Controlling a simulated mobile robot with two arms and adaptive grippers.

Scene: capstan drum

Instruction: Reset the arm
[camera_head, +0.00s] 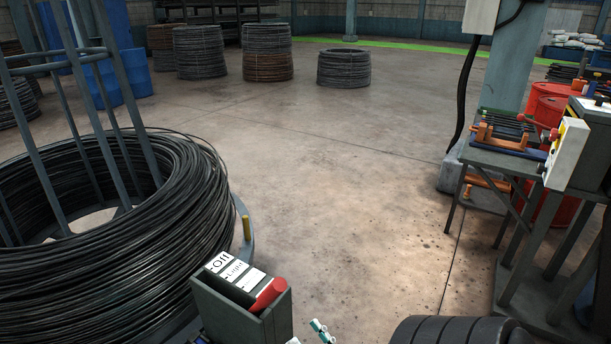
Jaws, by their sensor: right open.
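A dark grey lever box (243,308) stands at the bottom centre, beside the big wire coil. Its top carries several white labels (233,268); one reads "Off" and the one below it seems to read "Light". A red cylindrical handle (268,294) sits at the box's near right end, below the labels. The arm that bears it is mostly hidden. My right gripper (309,335) shows only its pale teal fingertips at the bottom edge, right of the box. It is open, apart from the red handle. My left gripper does not show.
A large black wire coil (150,215) with upright grey bars fills the left. A black ribbed shape (455,331) shows at the bottom right. A cluttered workbench (508,160) and red drums stand at the right. The middle floor is clear.

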